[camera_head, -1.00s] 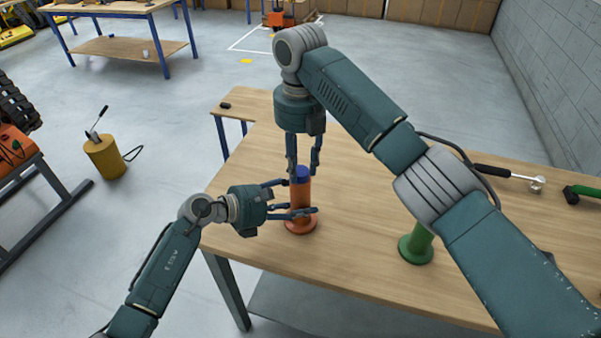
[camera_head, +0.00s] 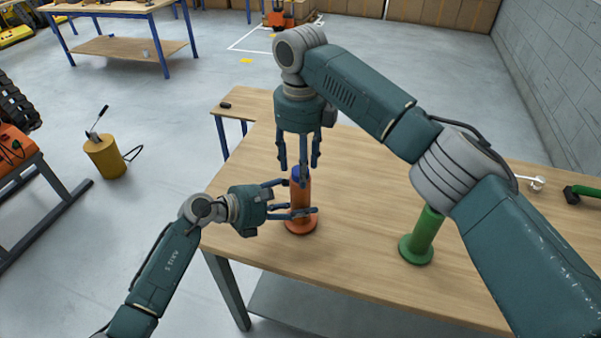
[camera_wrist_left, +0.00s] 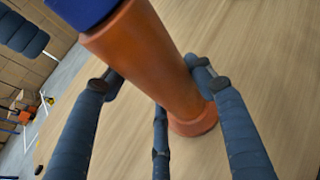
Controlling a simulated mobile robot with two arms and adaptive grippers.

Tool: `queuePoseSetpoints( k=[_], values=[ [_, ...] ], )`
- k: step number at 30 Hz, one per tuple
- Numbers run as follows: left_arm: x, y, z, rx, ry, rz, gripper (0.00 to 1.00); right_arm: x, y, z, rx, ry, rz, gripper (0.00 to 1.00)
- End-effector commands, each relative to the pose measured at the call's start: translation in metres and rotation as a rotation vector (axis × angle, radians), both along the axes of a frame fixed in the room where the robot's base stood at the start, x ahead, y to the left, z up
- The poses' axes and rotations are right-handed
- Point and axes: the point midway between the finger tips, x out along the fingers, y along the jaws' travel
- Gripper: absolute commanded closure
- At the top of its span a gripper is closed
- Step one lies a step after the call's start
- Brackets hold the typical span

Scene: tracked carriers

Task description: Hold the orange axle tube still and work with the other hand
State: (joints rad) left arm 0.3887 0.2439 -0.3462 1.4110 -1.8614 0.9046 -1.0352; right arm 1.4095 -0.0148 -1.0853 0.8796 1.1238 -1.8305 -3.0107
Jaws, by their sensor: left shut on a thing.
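The orange axle tube (camera_head: 300,217) stands upright on its flange near the left edge of the wooden table, with a blue piece (camera_head: 295,173) in its top. My left gripper (camera_head: 300,197) is shut on the tube's upper part from the left. In the left wrist view the tube (camera_wrist_left: 145,50) lies between its fingers, with the blue piece (camera_wrist_left: 80,10) at its top end. My right gripper (camera_head: 300,167) points straight down over the tube's top. Its fingers are spread and look empty, with the tips close to the blue piece; whether they touch it is unclear.
A green flanged tube (camera_head: 424,238) stands on the table (camera_head: 360,210) to the right, partly behind my right arm. A metal tool (camera_head: 538,183) and a green item (camera_head: 582,192) lie at the right. A small black object (camera_head: 225,105) lies at the far left corner.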

Motion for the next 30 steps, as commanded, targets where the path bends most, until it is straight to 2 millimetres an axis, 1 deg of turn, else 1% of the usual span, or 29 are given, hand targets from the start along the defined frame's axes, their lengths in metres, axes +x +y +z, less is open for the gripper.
queuePoseSetpoints(
  k=[5, 7, 8, 18, 21, 26, 29, 30],
  values=[
    [-0.0013, -0.0004, -0.0019, 0.000, 0.006, -0.001, 1.00, 0.0001, 0.0003, 0.0007, 0.001, -0.001, -0.009, 0.50],
    [-0.0013, -0.0004, -0.0019, 0.000, 0.006, -0.001, 1.00, -0.0002, 0.0009, 0.0006, 0.002, 0.000, -0.060, 0.50],
    [-0.0013, -0.0004, -0.0019, 0.000, 0.006, -0.001, 1.00, -0.0002, 0.0009, 0.0004, 0.002, 0.000, -0.099, 0.50],
    [-0.0012, -0.0003, -0.0020, 0.000, 0.006, -0.001, 1.00, -0.0004, 0.0011, 0.0007, 0.000, 0.000, -0.702, 0.50],
    [-0.0012, -0.0003, -0.0020, 0.000, 0.006, -0.001, 1.00, -0.0001, 0.0007, 0.0010, -0.001, -0.001, -0.811, 0.50],
    [-0.0012, -0.0003, -0.0021, 0.000, 0.006, -0.001, 1.00, 0.0001, 0.0006, 0.0008, -0.001, -0.002, -0.906, 0.50],
    [-0.0012, -0.0003, -0.0021, 0.000, 0.006, -0.001, 1.00, -0.0003, 0.0009, 0.0004, -0.001, 0.000, -1.055, 0.50],
    [-0.0012, -0.0003, -0.0021, 0.000, 0.006, -0.001, 1.00, -0.0003, 0.0008, 0.0005, -0.001, 0.000, -1.131, 0.50]
  ],
)
